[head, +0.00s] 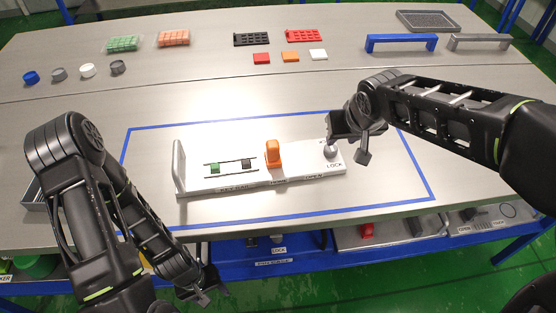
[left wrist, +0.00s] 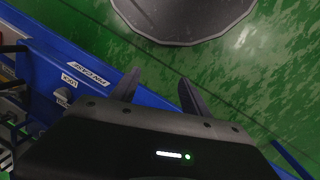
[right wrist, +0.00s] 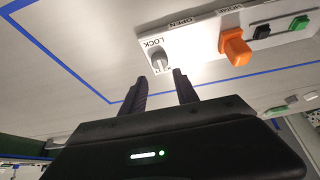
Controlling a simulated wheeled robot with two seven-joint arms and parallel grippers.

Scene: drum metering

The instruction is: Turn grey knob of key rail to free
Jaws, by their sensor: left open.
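The white key rail (head: 225,184) lies inside the blue taped rectangle on the table. Its grey knob (head: 330,152) is at the right end, beside the word LOCK; in the right wrist view the knob (right wrist: 160,62) sits close to that label. My right gripper (head: 350,145) is at the knob's end of the rail. In the right wrist view its fingers (right wrist: 161,90) are apart and empty, with the knob just beyond the tips and between their lines. My left gripper (head: 198,290) is open and empty, low in front of the table edge.
On the rail are an orange handle (head: 273,152) and green (head: 215,169) and black (head: 246,163) sliders. Blue (head: 400,43) and grey (head: 480,42) bridges, racks and small caps stand farther back. A blue lower shelf (head: 300,262) holds more labelled panels. The table around the rail is clear.

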